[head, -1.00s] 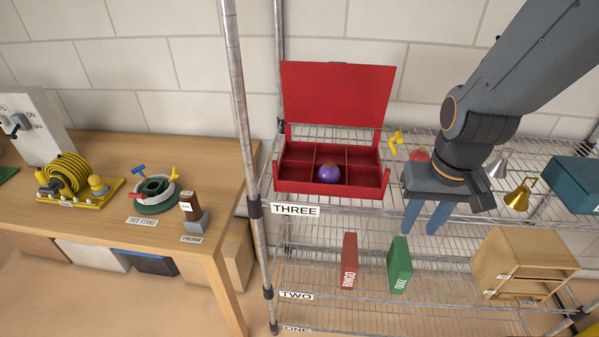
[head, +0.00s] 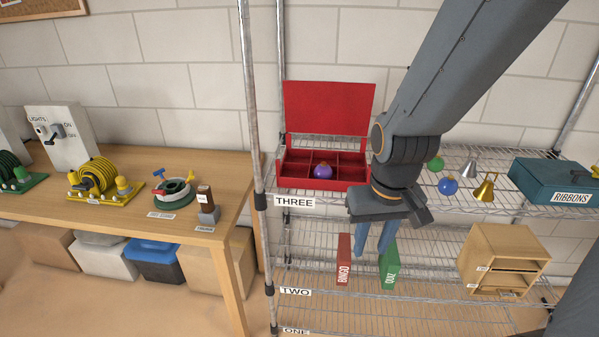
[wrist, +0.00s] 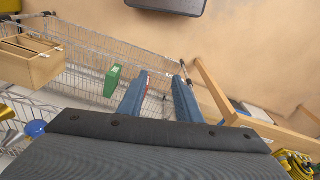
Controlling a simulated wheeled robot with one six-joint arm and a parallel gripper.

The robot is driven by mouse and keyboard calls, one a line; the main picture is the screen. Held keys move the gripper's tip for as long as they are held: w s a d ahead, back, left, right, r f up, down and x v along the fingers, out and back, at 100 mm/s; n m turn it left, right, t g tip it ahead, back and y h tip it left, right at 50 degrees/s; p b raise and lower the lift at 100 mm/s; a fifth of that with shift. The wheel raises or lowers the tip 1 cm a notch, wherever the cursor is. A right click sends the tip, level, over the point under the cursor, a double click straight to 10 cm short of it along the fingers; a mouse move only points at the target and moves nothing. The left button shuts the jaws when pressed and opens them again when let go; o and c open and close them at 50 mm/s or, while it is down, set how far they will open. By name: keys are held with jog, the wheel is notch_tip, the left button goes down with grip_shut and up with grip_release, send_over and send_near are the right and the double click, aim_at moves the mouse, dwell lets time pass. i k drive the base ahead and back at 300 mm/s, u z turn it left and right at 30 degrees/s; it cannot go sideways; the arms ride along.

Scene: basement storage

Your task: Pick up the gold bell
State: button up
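The gold bell (head: 484,187) stands on the top shelf of the wire rack, right of my arm, in the head view. Its cone shape shows clearly there. My gripper (head: 373,248) hangs in front of the rack, left of the bell and lower, with its blue fingers pointing down and apart. Nothing is between the fingers in the wrist view (wrist: 158,92). A gold shape at the left edge of the wrist view may be the bell; I cannot tell.
A blue ornament (head: 448,186), a green ornament (head: 436,163) and a silver bell (head: 468,168) stand near the bell. A teal ribbons box (head: 560,180) is right of it. An open red box (head: 296,172) holds a purple ornament. Below are two game boxes and a wooden cabinet (head: 505,243).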

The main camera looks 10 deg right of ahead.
aim_at(484, 193)
jog(key=u, duration=0.1)
jog(key=i, duration=0.5)
jog(key=u, duration=0.15)
jog(key=k, duration=0.35)
jog(key=z, duration=0.7)
jog(key=i, duration=0.3)
jog(key=z, duration=3.55)
jog(key=i, duration=1.05)
jog(key=u, duration=0.05)
